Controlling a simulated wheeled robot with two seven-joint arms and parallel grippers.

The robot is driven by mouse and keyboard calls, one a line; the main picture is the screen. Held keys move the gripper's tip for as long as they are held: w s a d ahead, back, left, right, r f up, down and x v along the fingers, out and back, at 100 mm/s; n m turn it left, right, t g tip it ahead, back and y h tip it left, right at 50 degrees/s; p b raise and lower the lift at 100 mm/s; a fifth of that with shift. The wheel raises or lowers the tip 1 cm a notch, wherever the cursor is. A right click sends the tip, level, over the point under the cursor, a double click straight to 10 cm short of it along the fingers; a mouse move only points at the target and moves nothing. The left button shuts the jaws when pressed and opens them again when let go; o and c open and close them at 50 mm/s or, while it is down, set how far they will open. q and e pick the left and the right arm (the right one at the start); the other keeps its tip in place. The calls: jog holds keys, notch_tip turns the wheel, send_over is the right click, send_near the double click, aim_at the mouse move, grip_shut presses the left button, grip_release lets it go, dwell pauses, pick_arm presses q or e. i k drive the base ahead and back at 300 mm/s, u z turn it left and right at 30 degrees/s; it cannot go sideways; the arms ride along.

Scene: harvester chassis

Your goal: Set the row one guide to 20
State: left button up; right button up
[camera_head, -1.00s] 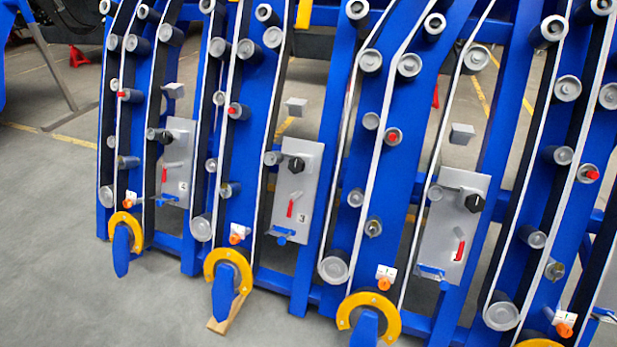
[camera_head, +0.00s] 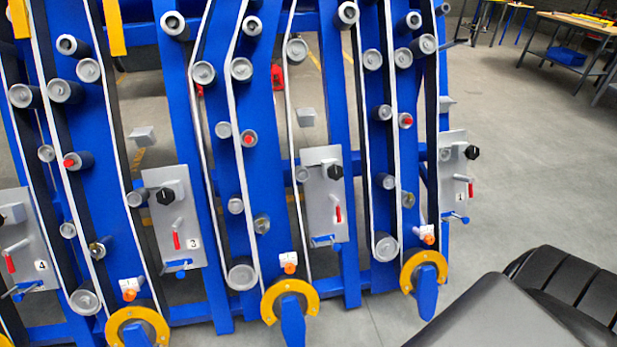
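The row one panel (camera_head: 456,170) is the grey upright plate at the right end of the blue frame, marked "1". It carries a black knob (camera_head: 472,152), a red handle (camera_head: 471,189) and a small blue lever (camera_head: 457,217) at its foot. An orange knob (camera_head: 428,239) with a small white marked plate sits to its lower left, above a yellow ring (camera_head: 409,277). The markings on the white plate are too small to read. Neither gripper is in view.
Similar rows stand to the left, with the row three panel (camera_head: 176,222) and row four panel (camera_head: 20,235) bearing numbers. Rollers stick out of the blue frame. A workbench (camera_head: 570,50) stands at the back right. Grey floor right of the frame is open.

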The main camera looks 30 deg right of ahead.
aim_at(465, 220)
jog(key=z, duration=1.3)
